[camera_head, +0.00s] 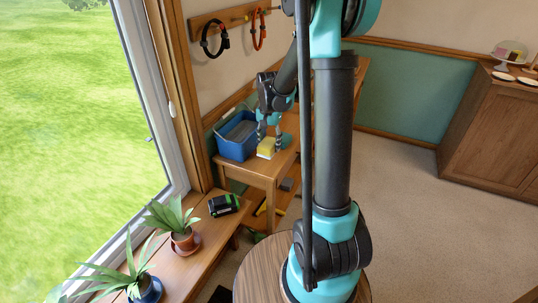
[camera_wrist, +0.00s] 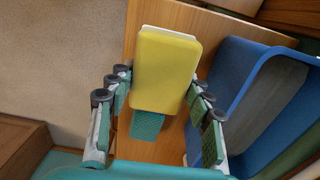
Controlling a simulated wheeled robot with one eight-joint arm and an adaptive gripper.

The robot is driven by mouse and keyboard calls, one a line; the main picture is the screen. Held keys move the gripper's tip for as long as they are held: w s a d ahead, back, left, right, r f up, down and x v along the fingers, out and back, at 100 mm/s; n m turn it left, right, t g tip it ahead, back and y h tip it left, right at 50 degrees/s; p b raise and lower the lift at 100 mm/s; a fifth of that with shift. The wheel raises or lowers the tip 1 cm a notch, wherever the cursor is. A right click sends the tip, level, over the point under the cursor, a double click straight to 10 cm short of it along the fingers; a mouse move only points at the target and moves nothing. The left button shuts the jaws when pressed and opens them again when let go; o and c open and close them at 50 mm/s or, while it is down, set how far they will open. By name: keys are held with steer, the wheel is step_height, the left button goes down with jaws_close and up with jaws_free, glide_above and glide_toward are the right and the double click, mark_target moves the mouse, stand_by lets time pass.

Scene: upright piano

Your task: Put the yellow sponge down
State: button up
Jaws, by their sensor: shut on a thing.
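The yellow sponge (camera_head: 266,149), with a pale side, is between the fingers of my gripper (camera_head: 268,142), at the near end of the wooden bench (camera_head: 263,171). In the wrist view the sponge (camera_wrist: 166,70) fills the middle, its yellow face toward the camera. My gripper's fingers (camera_wrist: 160,88) flank it on both sides, shut on it. The sponge is just above or on the bench top; I cannot tell whether it touches. A teal block (camera_wrist: 147,125) shows at the sponge's near end, partly covered by it.
A blue bin (camera_head: 232,148) stands left of the sponge; it is close on the right in the wrist view (camera_wrist: 232,82). A black-and-green box (camera_head: 224,205) and potted plants (camera_head: 184,240) sit on the windowsill. Hanging loops (camera_head: 214,38) are on the wall rack.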

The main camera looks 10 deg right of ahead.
mark_target(269, 161)
steer(key=shift+f, duration=2.7)
steer(key=o, duration=1.1)
steer(key=shift+f, duration=0.1)
